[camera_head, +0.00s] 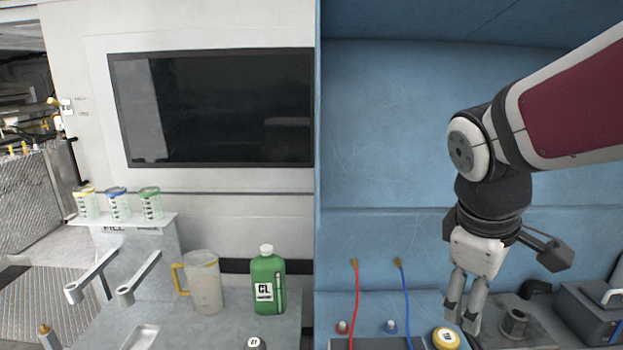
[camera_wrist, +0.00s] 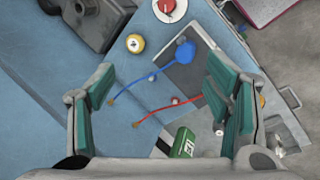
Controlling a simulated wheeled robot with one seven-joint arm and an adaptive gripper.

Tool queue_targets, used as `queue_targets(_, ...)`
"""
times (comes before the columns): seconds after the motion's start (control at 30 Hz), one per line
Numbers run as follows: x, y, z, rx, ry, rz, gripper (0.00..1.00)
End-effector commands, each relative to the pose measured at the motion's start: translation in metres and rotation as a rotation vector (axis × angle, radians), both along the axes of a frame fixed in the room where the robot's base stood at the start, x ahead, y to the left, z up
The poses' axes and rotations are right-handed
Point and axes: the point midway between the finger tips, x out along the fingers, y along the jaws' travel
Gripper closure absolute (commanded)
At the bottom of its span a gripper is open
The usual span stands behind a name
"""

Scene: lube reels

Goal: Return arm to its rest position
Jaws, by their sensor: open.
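My gripper (camera_head: 463,312) hangs pointing down from my arm on the right side of the head view, in front of the blue wall. Its fingertips show just right of a yellow-rimmed round cap (camera_head: 446,338); I cannot tell the height between them from this view. In the wrist view my gripper (camera_wrist: 170,95) has its two teal-padded fingers wide apart with nothing held between them. The yellow cap (camera_wrist: 135,43) lies beyond the fingers there. The blue hose (camera_wrist: 152,75) and red hose (camera_wrist: 165,106) lie below, seen between the fingers.
A green bottle (camera_head: 268,283) and a pitcher (camera_head: 203,284) stand on the left counter. Several lidded cups (camera_head: 118,205) stand on a shelf. A dark box (camera_head: 592,312) is at the lower right. The blue wall (camera_head: 385,130) left of my arm is clear.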

Motion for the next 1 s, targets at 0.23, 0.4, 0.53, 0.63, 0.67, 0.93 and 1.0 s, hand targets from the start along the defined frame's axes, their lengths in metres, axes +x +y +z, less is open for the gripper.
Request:
queue_targets(0.23, -0.061, 0.024, 0.024, 0.233, -0.241, -0.36, 0.29)
queue_targets(0.4, -0.088, 0.035, 0.027, 0.403, -0.329, -0.534, 0.29)
queue_targets(0.53, -0.098, 0.04, 0.027, 0.479, -0.353, -0.606, 0.29)
queue_targets(0.63, -0.1, 0.041, 0.027, 0.497, -0.357, -0.623, 0.29)
queue_targets(0.67, -0.1, 0.041, 0.027, 0.497, -0.357, -0.623, 0.29)
queue_targets(0.93, -0.1, 0.041, 0.027, 0.497, -0.357, -0.623, 0.29)
queue_targets(1.0, -0.1, 0.041, 0.027, 0.497, -0.357, -0.623, 0.29)
